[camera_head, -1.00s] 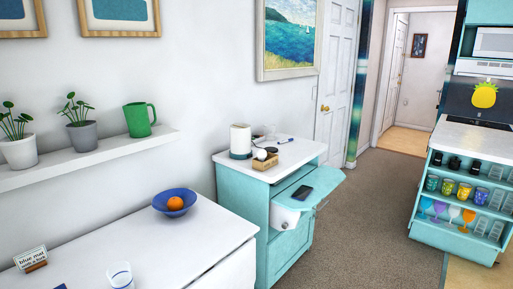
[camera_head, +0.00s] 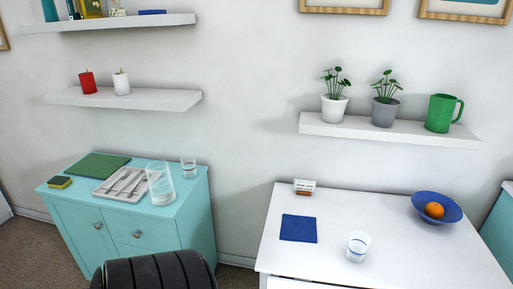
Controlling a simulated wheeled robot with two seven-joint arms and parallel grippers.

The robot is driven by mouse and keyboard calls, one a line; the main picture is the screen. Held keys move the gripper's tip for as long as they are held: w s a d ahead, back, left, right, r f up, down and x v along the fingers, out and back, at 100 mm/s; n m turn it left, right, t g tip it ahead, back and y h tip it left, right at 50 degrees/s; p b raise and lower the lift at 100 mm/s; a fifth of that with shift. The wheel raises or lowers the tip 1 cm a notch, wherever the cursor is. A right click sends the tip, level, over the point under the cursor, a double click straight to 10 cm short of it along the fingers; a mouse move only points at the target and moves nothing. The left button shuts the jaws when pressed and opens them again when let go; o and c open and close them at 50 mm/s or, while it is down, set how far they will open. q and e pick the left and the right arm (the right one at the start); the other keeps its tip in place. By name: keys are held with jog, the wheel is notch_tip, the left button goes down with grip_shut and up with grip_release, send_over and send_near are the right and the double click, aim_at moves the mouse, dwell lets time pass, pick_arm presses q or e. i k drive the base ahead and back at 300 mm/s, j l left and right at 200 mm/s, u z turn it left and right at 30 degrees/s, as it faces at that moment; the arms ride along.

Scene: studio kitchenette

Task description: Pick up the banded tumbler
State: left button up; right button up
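A small clear glass (camera_head: 189,168) with a faint reddish mark stands on the teal cabinet at the left. A taller clear glass (camera_head: 160,184) with faint bands is in front of it, looking tilted beside the cutlery tray; I cannot tell if they touch. Neither of my grippers is in view.
The white table (camera_head: 405,270) also holds a small sign (camera_head: 304,186) and a blue bowl (camera_head: 449,205) with an orange (camera_head: 434,210). The teal cabinet (camera_head: 195,225) holds a cutlery tray (camera_head: 108,192), green mat (camera_head: 97,167) and sponge (camera_head: 60,182). A black ribbed object (camera_head: 155,271) is low in front.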

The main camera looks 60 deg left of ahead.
aim_at(189, 167)
jog(key=u, duration=2.5)
